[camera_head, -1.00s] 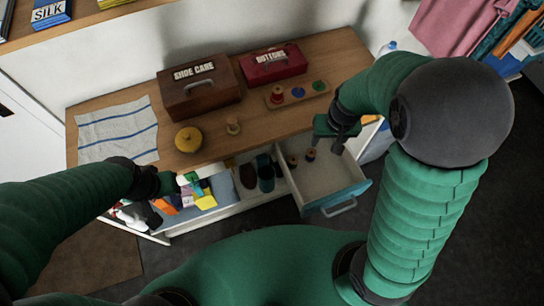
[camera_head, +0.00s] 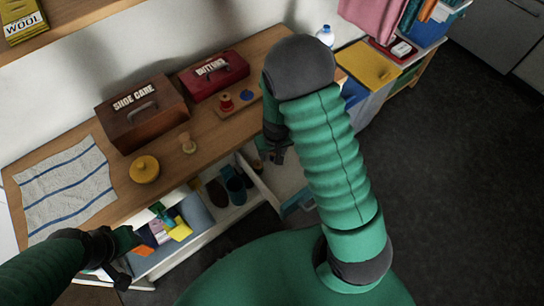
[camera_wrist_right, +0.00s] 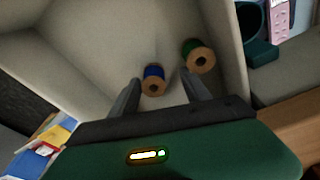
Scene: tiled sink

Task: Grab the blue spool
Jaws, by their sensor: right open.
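The blue spool (camera_wrist_right: 154,78) stands in the open drawer (camera_wrist_right: 90,45) in the right wrist view, its tan end toward the camera. My right gripper (camera_wrist_right: 160,88) is open, with its two fingers on either side of the blue spool; I cannot tell whether they touch it. A green spool (camera_wrist_right: 197,55) sits just beyond the right finger. In the head view my right gripper (camera_head: 276,154) reaches over the drawer (camera_head: 290,177), and my arm hides the spools there. My left gripper (camera_head: 123,240) is at the lower left near the other drawer; its fingers are unclear.
A wooden tray (camera_head: 234,106) holds a red spool and a blue disc. The drawer walls closely bound the right gripper.

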